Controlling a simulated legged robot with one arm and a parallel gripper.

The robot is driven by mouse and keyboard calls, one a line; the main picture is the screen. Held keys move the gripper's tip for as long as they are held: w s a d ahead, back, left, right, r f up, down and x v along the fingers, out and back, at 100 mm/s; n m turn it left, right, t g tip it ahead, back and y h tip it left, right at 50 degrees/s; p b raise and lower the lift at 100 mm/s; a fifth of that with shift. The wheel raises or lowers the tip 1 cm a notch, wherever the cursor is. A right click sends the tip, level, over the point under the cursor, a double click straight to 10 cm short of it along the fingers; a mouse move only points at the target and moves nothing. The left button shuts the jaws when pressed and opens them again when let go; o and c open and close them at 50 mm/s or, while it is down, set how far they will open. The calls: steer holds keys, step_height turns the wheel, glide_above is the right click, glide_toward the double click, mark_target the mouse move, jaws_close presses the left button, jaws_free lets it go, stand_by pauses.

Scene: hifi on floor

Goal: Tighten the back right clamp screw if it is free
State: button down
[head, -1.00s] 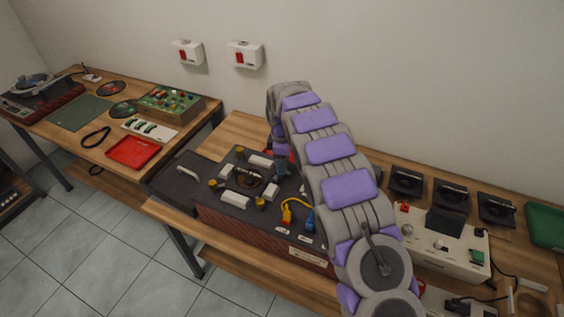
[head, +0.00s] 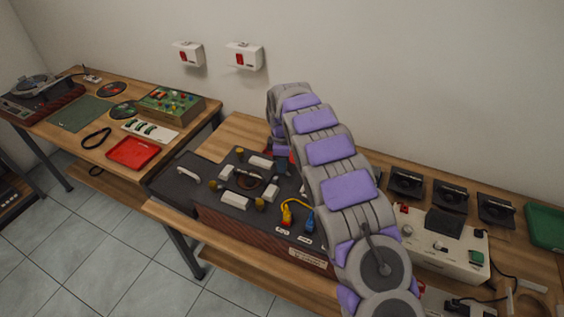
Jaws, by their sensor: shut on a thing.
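A dark-topped unit with wood-look sides (head: 225,212) lies on the bench, with white blocks around a dark ring (head: 248,182) on its top. Brass-coloured clamp screws show at its back left (head: 239,151), front left (head: 213,184) and front right (head: 260,203). My gripper (head: 281,166) points down at the back right corner, where the fourth screw would sit. It is shut on what appears to be that back right clamp screw, which the gripper hides. I cannot see the fingertips clearly or how far the screw is turned.
Yellow (head: 287,214) and blue (head: 309,222) plugs stand at the unit's front right. A cream device (head: 450,255) and several black items are right of my arm. A second table with a red tray (head: 133,152) is at left. The wall is behind.

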steer(key=shift+r, duration=0.15)
steer(key=m+p, duration=0.4)
steer(key=shift+w+r+m, duration=0.1)
steer(key=shift+m, duration=0.2)
steer(key=m+p, duration=0.3)
steer(key=m, duration=0.3)
steer(key=shift+p, duration=0.4)
steer(key=m+p, duration=0.1)
steer(key=m, duration=0.4)
steer(key=shift+m+p, duration=0.35)
steer(key=shift+m, duration=0.05)
steer(key=m+p, duration=0.1)
steer(key=m, duration=0.4)
steer(key=shift+d, duration=0.1)
steer(key=shift+m, duration=0.3)
steer(key=c, duration=0.9)
jaws_free()
steer(key=shift+f, duration=0.25)
steer(key=shift+r, duration=0.1)
